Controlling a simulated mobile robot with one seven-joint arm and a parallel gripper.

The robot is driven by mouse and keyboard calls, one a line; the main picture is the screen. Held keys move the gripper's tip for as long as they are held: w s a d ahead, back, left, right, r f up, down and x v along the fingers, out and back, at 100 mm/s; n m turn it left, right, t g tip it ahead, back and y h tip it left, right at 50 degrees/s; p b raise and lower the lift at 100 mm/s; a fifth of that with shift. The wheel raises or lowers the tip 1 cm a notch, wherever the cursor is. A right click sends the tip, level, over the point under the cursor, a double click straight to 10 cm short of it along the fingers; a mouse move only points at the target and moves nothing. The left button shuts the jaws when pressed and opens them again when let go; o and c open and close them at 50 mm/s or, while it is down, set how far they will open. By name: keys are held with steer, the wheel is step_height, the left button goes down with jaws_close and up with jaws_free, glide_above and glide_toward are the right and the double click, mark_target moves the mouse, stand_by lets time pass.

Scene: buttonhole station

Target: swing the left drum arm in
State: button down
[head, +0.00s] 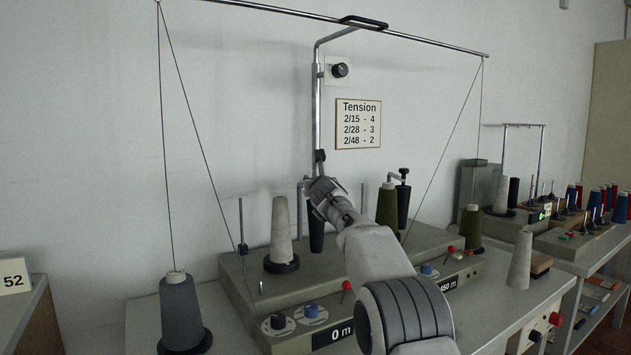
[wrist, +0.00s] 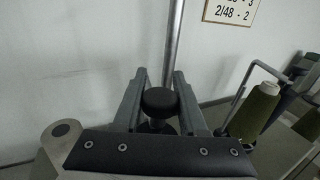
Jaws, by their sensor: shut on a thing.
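The winder (head: 236,275) is a grey-green box on the table. Its left black drum (head: 316,236) stands behind my arm and is partly hidden. My gripper (head: 321,182) is over the top of this drum. In the wrist view its two fingers (wrist: 158,100) are on either side of a round black knob (wrist: 160,99), which appears to be the left drum arm's knob. The fingers are shut on it. The right drum arm (head: 404,172) has a black knob on top, beside the right black drum (head: 403,206).
A cream cone (head: 281,218) stands left of the left drum, and an olive cone (head: 387,204) stands to the right. A vertical steel post (head: 317,110) rises close behind my gripper. Threads slope down on both sides. A grey cone (head: 178,312) stands at front left.

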steer(key=shift+c, duration=2.3)
jaws_free()
steer(key=shift+s, duration=0.1)
